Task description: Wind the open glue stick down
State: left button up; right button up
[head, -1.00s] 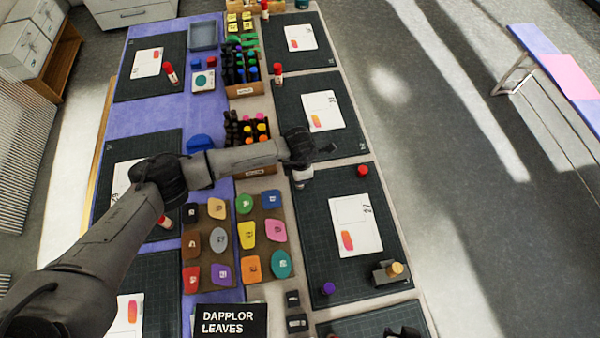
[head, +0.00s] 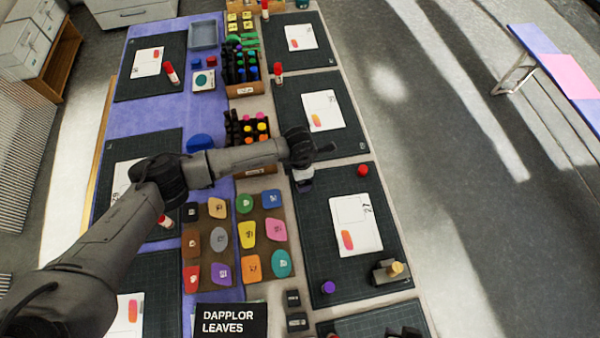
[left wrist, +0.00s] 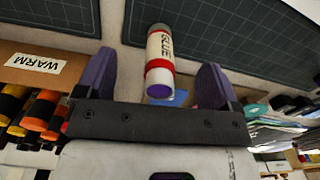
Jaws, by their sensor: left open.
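The glue stick (left wrist: 160,60) shows in the left wrist view between the two purple fingers. It has a white body marked GLUE, a red band and a purple end towards the camera. My left gripper (left wrist: 158,88) is open, with gaps on both sides of the stick. In the head view my left gripper (head: 305,185) is over the upper left corner of a dark mat (head: 320,235); the glue stick is largely hidden there. My right gripper cannot be made out.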

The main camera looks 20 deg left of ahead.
dwell(0.5)
pick_arm(q)
jog(key=shift+r, duration=0.15)
jog(key=shift+r+p, duration=1.6)
jog(key=shift+r, duration=0.5)
jog(key=shift+r+p, duration=1.1)
jog(key=shift+r, duration=0.45)
